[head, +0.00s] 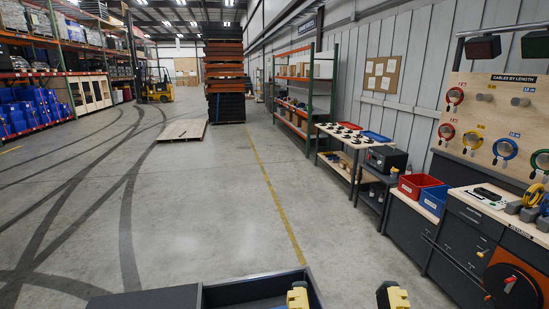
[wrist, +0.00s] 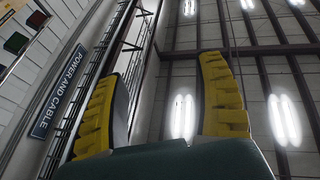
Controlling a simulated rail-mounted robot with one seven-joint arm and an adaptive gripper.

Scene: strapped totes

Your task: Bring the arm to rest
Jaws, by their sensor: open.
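My gripper (head: 345,297) shows at the bottom edge of the head view as two separate yellow-and-black fingers with a gap between them. In the wrist view my gripper (wrist: 162,68) is open. Its two ridged yellow fingers stand well apart with nothing between them. The gripper points up toward the ceiling, with roof beams and bright lamps beyond it. The rest of the arm is below the head view and hidden.
A workbench (head: 480,212) with drawers, a red bin (head: 418,186) and cables stands at right. A black box-shaped device (head: 386,158) is farther back. A pallet (head: 181,130) lies on the floor ahead. The floor (head: 200,210) at left and centre is clear.

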